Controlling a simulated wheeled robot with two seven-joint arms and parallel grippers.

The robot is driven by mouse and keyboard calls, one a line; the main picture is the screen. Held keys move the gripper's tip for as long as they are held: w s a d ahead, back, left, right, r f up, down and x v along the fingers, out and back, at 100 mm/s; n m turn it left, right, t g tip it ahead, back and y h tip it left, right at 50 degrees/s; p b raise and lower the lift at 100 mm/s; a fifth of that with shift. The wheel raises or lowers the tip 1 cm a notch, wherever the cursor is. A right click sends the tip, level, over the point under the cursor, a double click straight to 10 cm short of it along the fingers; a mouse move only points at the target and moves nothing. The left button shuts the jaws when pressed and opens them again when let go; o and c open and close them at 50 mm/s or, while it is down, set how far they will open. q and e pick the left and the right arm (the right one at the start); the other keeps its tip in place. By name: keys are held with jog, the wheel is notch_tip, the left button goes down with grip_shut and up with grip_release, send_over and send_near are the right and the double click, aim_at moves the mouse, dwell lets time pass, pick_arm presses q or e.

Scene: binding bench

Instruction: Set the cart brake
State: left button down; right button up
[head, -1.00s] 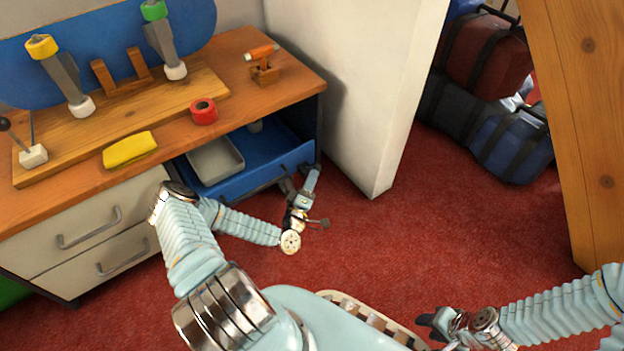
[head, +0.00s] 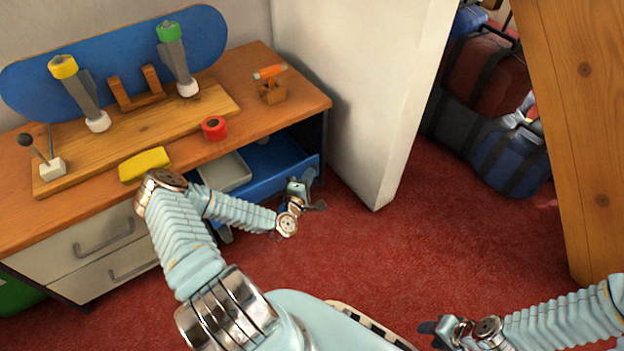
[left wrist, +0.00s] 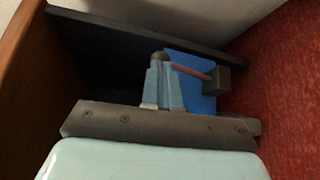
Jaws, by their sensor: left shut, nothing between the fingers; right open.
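The cart is the wooden-topped bench (head: 290,115) with grey drawers, at the left of the head view. My left gripper (head: 301,182) is shut and empty, low by the bench's right end, in front of the blue open drawer (head: 268,170). In the left wrist view its closed fingers (left wrist: 164,84) overlap a short reddish lever (left wrist: 192,73) with a dark block (left wrist: 217,81) at its end, probably the brake. I cannot tell whether they touch. The dark block also shows in the head view (head: 319,206). My right gripper (head: 432,328) is open and empty over the floor.
A pale wall end (head: 375,130) stands right of the bench. Bags (head: 490,90) lie behind it, and a wooden panel (head: 575,120) is at the right. Red floor (head: 400,250) between is clear.

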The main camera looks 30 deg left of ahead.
pick_arm(q)
jog(key=shift+w+a+r+n+g+h+p, duration=0.2)
jog(key=shift+w+a+n+g+p, duration=0.1)
jog(key=shift+a+n, duration=0.2)
jog(key=shift+w+a+r+n+g+h+p, duration=0.2)
jog(key=shift+a+n+g, duration=0.1)
jog(key=shift+a+n, duration=0.15)
pick_arm(e)
jog(key=shift+r, duration=0.6)
pick_arm(q)
jog(key=shift+a, duration=0.1)
